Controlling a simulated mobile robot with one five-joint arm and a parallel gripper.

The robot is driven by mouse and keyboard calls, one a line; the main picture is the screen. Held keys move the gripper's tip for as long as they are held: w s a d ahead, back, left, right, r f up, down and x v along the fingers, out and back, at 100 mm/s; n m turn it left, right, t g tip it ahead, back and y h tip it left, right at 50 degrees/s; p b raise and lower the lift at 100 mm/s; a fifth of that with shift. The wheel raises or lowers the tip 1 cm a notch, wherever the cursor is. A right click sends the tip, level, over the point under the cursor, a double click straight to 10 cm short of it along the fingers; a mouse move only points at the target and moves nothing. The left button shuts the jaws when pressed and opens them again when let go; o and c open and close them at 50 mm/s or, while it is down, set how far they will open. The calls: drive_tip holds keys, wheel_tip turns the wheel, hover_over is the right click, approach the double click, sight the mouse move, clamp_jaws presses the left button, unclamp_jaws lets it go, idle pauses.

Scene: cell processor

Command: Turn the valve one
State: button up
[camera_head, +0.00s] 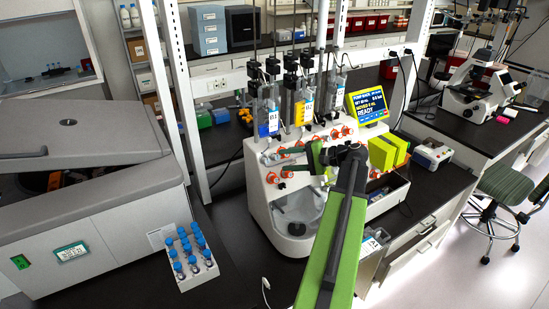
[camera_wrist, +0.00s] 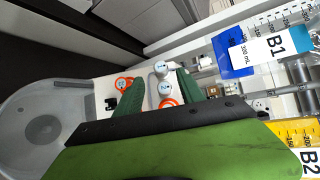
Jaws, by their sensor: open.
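The white cell processor (camera_head: 262,205) stands on the dark bench with several red-orange valves on its front panel. My gripper (camera_head: 316,160) is in front of that panel, at the valves' height. In the wrist view its two green fingers (camera_wrist: 160,80) are apart. A white-capped valve (camera_wrist: 165,89) with an orange ring shows between the fingers, and another white cap (camera_wrist: 161,68) shows just beyond. A third valve with an orange ring (camera_wrist: 124,83) lies outside the left finger. The cap markings are too small to read, so I cannot tell which is valve one. Contact with the fingers is unclear.
Syringes labelled B1 (camera_wrist: 272,45) and B2 (camera_wrist: 309,160) stand above the panel. A display (camera_head: 368,104) reads READY. Yellow-green blocks (camera_head: 385,152) sit right of my gripper. A rack of blue-capped tubes (camera_head: 192,262) and a large grey machine (camera_head: 95,235) are at left.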

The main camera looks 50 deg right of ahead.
drive_tip(key=p+v, duration=0.2)
drive_tip(key=v, duration=0.8)
drive_tip(key=shift+s+p, duration=0.25)
drive_tip(key=shift+p, duration=0.05)
